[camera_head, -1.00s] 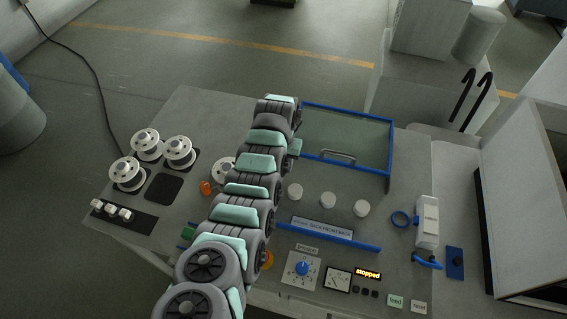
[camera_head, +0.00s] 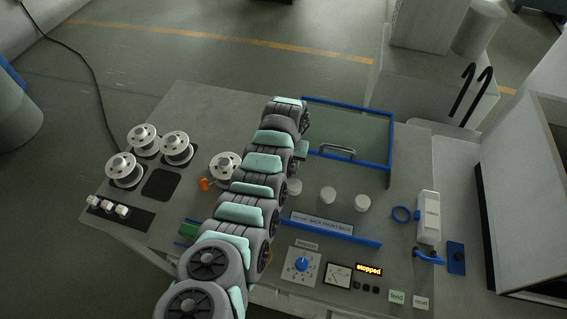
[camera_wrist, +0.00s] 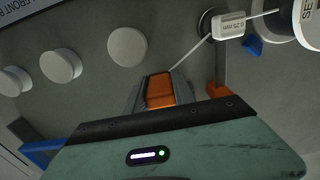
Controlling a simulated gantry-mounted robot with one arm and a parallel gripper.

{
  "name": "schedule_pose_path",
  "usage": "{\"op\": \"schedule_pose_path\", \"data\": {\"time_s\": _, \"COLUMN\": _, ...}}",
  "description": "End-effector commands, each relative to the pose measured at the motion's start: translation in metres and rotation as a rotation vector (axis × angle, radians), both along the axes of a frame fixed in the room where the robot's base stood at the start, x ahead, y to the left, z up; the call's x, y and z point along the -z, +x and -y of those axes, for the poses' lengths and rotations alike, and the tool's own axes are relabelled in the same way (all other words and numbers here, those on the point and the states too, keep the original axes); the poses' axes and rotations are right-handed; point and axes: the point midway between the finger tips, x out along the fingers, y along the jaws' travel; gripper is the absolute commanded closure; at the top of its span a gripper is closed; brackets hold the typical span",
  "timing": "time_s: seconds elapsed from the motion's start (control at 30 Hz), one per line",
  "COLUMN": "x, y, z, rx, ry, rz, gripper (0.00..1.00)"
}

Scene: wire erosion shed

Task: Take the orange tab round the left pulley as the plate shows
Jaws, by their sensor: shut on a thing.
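In the wrist view, my gripper (camera_wrist: 158,88) is shut on the orange tab (camera_wrist: 160,92). A thin wire runs from the tab up and right, past a white "0.25 mm" tag (camera_wrist: 230,26). The left pulley (camera_wrist: 126,46), a white round knob, is just up and left of the tab, with a gap between them. The plate (camera_head: 321,223) reads back, front, back.
A white spool (camera_head: 225,164) stands left of my arm, with a small orange piece (camera_head: 204,184) beside it. Several spools (camera_head: 176,147) stand further left. A blue-framed clear cover (camera_head: 345,130) is behind the pulleys. A dial, meter and "stopped" display (camera_head: 369,269) are in front.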

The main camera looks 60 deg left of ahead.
Motion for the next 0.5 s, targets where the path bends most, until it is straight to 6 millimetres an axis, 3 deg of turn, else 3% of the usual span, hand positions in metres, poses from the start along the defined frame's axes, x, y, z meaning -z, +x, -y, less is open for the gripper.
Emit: {"op": "schedule_pose_path", "data": {"time_s": 0.5, "x": -0.001, "y": 0.035, "z": 0.031, "rx": 0.001, "ry": 0.001, "rz": 0.001, "gripper": 1.0}}
